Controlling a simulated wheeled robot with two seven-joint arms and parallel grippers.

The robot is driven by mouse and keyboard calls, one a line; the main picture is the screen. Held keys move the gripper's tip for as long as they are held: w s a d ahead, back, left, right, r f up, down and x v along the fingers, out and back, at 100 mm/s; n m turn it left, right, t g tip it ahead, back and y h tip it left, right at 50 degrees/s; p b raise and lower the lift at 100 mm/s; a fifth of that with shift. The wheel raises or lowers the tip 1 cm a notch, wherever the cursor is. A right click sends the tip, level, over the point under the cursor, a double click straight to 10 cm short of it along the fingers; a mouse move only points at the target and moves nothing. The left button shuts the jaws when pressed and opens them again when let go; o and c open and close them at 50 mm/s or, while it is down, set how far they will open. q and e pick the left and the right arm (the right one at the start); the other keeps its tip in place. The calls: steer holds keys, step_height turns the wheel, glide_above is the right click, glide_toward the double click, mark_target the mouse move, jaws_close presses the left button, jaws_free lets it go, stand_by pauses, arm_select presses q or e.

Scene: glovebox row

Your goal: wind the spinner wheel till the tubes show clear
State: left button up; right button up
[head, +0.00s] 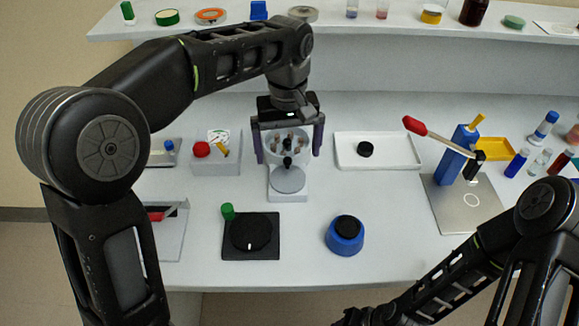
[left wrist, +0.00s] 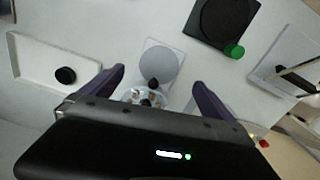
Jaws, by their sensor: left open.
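The spinner (head: 289,194) stands mid-table on a white base with a round grey disc in front. Its clear round bowl holds several tubes with brownish contents around a black centre knob. My left gripper (head: 288,157) is open above it, pointing down, with one finger on each side of the bowl and nothing held. In the left wrist view, the spinner's grey disc (left wrist: 155,63), black knob and part of the tubes show between the open fingers (left wrist: 158,77). The gripper body hides the rest of the bowl. I cannot tell whether the fingers touch it.
In front stand a black dial plate (head: 250,254) with a green cap and a blue pot (head: 345,243). A white tray (head: 400,150) lies right of the spinner. A blue stand with a red-tipped lever (head: 430,131) is farther right. A grey box (head: 217,165) is left.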

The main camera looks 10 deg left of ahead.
mark_target(288, 179)
arm_select(q)
steer(key=shift+f, duration=4)
steer(key=shift+c, duration=0.2)
steer(key=c, duration=1.3)
